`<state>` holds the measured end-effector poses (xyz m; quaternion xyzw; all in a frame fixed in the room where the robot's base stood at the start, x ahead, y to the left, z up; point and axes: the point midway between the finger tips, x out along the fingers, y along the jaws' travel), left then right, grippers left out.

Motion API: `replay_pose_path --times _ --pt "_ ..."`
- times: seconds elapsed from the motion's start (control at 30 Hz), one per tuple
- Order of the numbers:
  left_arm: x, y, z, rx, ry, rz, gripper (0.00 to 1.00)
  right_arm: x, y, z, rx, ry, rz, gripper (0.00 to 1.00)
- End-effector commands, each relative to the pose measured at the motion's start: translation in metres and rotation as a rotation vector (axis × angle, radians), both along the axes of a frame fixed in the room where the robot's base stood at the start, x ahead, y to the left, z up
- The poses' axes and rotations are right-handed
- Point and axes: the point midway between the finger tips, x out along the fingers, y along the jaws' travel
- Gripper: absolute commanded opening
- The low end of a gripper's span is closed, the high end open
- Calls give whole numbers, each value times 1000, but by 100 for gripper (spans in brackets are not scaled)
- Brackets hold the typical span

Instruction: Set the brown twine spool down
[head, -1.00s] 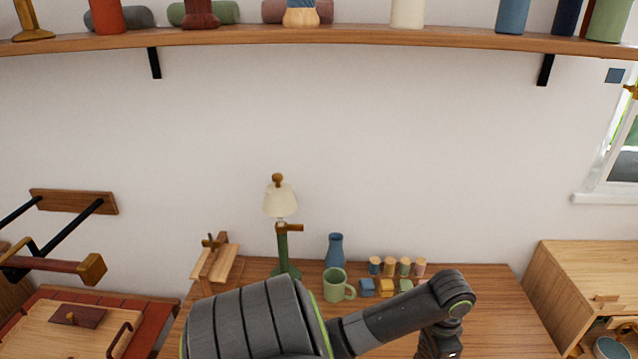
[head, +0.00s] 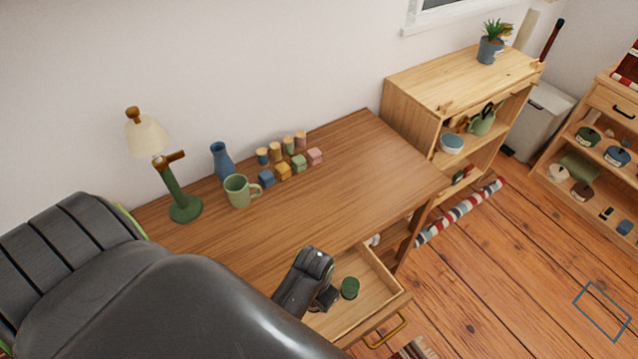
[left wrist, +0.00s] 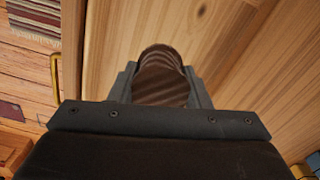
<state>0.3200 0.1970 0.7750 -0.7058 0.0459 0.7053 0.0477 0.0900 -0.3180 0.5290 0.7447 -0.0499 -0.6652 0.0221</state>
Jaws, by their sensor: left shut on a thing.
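My left gripper (left wrist: 161,82) is shut on the brown twine spool (left wrist: 162,75) in the left wrist view, with a jaw at each side of the ribbed brown winding. In the head view my left gripper (head: 327,298) points down at the open desk drawer (head: 378,276). The spool is hidden there behind my arm. Pale wood of the drawer lies below the spool in the wrist view; I cannot tell whether the spool touches it. My right gripper is in neither view.
A dark green round item (head: 350,288) lies in the drawer close beside my left gripper. The drawer has a brass handle (head: 385,331). The desktop (head: 340,170) is mostly bare, with a green mug (head: 238,191), a blue vase (head: 222,161), a lamp (head: 180,200) and small blocks towards the wall.

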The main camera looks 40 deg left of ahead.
Motion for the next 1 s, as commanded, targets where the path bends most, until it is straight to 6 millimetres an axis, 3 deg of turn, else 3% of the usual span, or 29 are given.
replay_pose_path --times 0.2,0.4,0.7,1.0 --pt "-1 0 -37 1 5 -2 17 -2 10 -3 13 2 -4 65" --pt "-1 0 -54 -1 2 0 17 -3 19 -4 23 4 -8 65" --pt "-1 0 -88 0 3 0 17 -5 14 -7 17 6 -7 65" --pt "-1 0 -95 -1 1 1 17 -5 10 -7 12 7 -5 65"
